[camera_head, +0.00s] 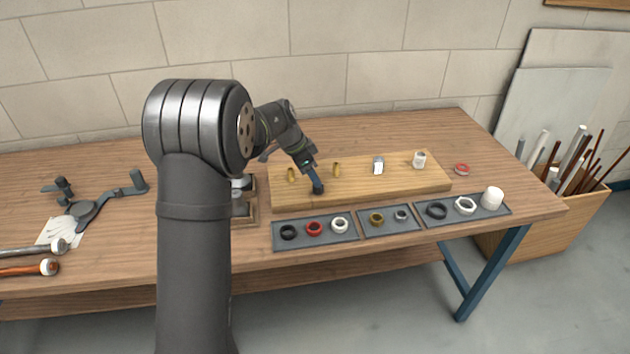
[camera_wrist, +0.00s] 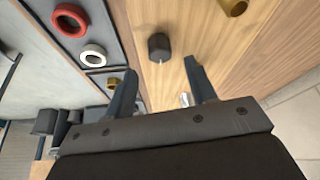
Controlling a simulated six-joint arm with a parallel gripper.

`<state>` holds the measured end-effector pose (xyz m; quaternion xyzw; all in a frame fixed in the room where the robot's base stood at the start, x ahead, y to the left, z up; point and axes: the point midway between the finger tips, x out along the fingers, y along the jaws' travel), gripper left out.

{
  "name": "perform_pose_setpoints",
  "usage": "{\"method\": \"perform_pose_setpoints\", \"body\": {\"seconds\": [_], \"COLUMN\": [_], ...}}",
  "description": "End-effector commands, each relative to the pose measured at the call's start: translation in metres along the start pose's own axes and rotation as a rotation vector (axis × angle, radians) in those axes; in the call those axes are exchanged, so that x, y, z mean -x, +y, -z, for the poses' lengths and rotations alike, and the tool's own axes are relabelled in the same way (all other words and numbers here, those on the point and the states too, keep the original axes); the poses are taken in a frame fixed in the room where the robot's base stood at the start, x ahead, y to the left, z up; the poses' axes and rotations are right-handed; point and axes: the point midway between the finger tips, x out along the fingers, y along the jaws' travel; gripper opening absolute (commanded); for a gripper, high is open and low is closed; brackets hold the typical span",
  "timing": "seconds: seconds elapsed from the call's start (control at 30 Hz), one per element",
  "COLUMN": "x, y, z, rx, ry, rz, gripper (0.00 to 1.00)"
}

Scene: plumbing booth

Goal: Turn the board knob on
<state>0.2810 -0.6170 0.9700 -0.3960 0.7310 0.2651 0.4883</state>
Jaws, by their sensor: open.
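The board is a light wooden slab (camera_head: 410,182) on the workbench; it also shows in the wrist view (camera_wrist: 215,25). The board knob is a small dark faceted knob (camera_wrist: 158,47) with a pale mark on its near edge. In the wrist view my gripper (camera_wrist: 160,67) is open and empty, with one finger to each side of the line to the knob. The knob lies just beyond the fingertips, and I cannot tell whether they touch it. In the head view my gripper (camera_head: 315,181) points down over the board's front left part, and the knob is hard to separate from the fingers.
On the board stand two brass fittings (camera_head: 337,169), a silver-white fitting (camera_head: 378,165) and a white cylinder (camera_head: 419,160). Grey trays with rings (camera_head: 302,244) lie along its front. A red ring (camera_head: 462,169) lies right of it.

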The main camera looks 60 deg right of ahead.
Motion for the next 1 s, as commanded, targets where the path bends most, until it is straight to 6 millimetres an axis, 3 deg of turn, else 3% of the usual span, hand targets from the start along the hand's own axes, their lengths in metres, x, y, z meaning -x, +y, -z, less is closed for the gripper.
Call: {"method": "perform_pose_setpoints", "body": {"seconds": [0.03,0.3,0.5,0.7,1.0], "x": [0.015,0.081,0.115,0.128,0.129], "y": [-0.001,-0.001,-0.001,0.0,0.0], "z": [0.0,0.0,0.0,-0.001,-0.001], "rx": [0.0,0.001,0.001,0.001,0.001], "ry": [0.002,0.001,0.0,-0.001,-0.001], "rz": [0.006,0.005,0.002,0.001,0.0], "gripper": [0.51,0.51,0.51,0.51,0.51]}}
